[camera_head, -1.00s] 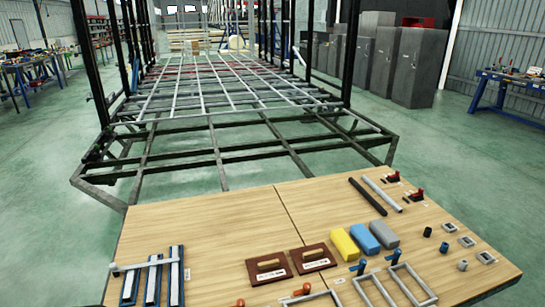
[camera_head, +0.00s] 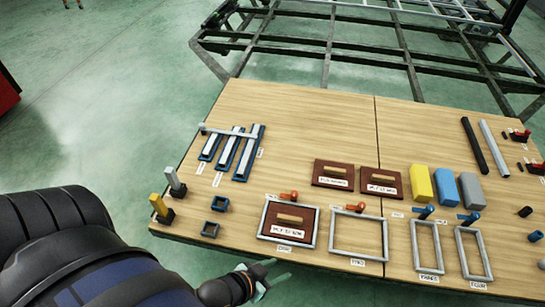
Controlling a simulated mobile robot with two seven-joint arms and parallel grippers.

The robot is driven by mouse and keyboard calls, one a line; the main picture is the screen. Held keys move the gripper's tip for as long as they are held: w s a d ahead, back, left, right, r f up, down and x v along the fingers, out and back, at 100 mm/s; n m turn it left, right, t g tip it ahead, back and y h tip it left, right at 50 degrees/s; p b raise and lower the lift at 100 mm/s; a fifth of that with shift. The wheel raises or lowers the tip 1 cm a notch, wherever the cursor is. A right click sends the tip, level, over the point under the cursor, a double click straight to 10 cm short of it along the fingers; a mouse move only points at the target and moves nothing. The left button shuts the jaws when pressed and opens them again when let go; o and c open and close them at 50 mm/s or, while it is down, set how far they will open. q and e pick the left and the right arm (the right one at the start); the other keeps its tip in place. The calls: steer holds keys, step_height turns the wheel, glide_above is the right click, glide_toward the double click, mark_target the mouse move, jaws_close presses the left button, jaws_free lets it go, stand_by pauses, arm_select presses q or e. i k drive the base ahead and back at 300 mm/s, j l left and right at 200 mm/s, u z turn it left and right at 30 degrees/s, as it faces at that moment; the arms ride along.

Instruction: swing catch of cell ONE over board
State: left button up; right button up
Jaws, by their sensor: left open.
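Cell ONE (camera_head: 261,222) is a grey rectangular frame, leftmost of the row at the table's near edge. A brown board (camera_head: 270,225) with a wooden handle and white label lies inside it. Its catch (camera_head: 288,196), an orange lever, sits at the middle of the frame's far edge; I cannot tell whether it overlaps the board. My left gripper (camera_head: 272,271) is open and empty, just off the near table edge, below cell ONE in the picture and apart from it. My right gripper is not in view.
Cell TWO (camera_head: 333,232) with an orange catch and two narrower frames with blue catches stand to the right. Two brown boards (camera_head: 333,174) lie behind. Yellow (camera_head: 421,185), blue and grey blocks are farther right. Upright yellow and grey pieces stand at the left edge.

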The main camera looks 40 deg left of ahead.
mark_target(294, 193)
steer(key=i+l+u, duration=0.1)
steer(key=u, duration=0.3)
steer(key=l+u, duration=0.15)
steer(key=u, duration=0.3)
steer(key=i+l+u, duration=0.1)
steer(key=u, duration=0.3)
steer(key=l, duration=0.1)
